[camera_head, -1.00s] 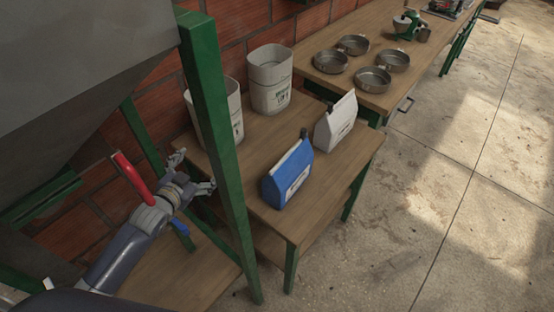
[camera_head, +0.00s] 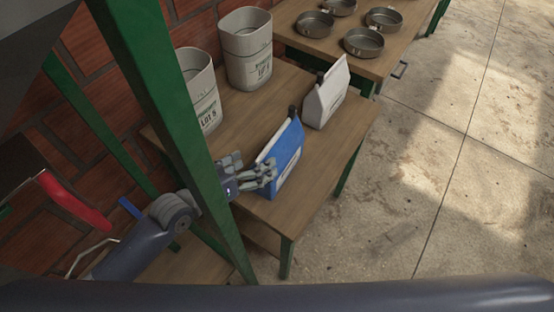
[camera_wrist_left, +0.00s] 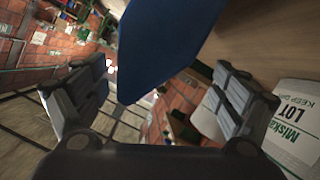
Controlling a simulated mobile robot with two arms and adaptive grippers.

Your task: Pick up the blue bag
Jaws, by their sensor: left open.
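The blue bag (camera_head: 285,158) stands upright on the wooden table (camera_head: 325,160), near its front left part. My left gripper (camera_head: 268,177) is at the bag's left side in the head view and covers part of its lower front. In the left wrist view the blue bag (camera_wrist_left: 165,45) shows large at the top, between and beyond the two open fingers (camera_wrist_left: 160,105). Whether the fingers touch the bag cannot be told. My right gripper is not in view.
A white bag (camera_head: 326,95) stands behind the blue bag. Two white sacks (camera_head: 247,50) stand at the wall. A green post (camera_head: 170,110) rises close beside my left arm. Several metal bowls (camera_head: 364,42) stand on the farther table. Open floor lies right.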

